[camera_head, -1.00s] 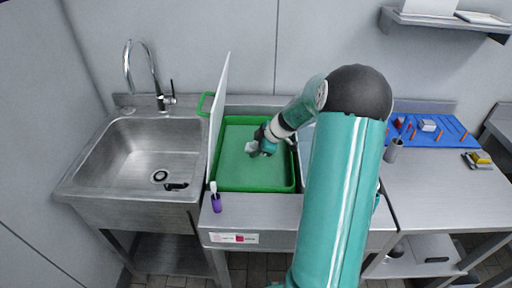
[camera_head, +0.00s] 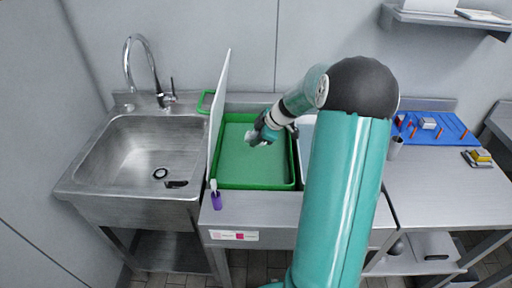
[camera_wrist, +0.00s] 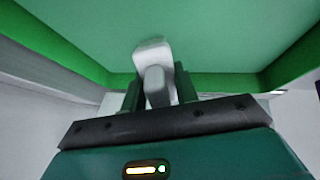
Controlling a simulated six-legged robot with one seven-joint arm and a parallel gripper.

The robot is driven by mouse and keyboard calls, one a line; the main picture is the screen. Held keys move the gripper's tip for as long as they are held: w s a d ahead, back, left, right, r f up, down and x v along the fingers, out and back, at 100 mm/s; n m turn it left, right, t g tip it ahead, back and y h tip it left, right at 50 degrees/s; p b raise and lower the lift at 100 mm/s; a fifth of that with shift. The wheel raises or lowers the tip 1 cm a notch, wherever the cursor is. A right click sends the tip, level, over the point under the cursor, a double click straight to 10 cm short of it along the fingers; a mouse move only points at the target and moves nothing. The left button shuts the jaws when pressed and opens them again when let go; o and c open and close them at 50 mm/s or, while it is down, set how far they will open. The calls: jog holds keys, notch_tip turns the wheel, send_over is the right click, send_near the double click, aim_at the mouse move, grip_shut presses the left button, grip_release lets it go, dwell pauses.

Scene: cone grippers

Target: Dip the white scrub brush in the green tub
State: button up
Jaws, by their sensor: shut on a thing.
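The green tub (camera_head: 227,187) is set in the counter to the right of the sink, and its inside is light green. My gripper (camera_head: 257,140) is over the tub, right of its middle. In the wrist view my gripper (camera_wrist: 158,92) is shut on the white scrub brush (camera_wrist: 153,57), which sits between the two fingers. The brush also shows as a small pale shape at the fingertips in the head view (camera_head: 250,136). Its lower side is hidden, and I cannot tell whether it touches the tub's contents.
A thin white panel (camera_head: 219,110) stands upright along the tub's left edge. A steel sink (camera_head: 140,150) with a tap (camera_head: 150,70) is at the left. A purple-handled brush (camera_head: 216,200) stands at the counter's front edge. A blue mat (camera_head: 440,129) with small items lies at the right.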

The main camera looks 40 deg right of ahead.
aim_at(256, 130)
jog(key=shift+r, duration=2.65)
jog(key=shift+r, duration=2)
jog(key=shift+s, duration=0.1)
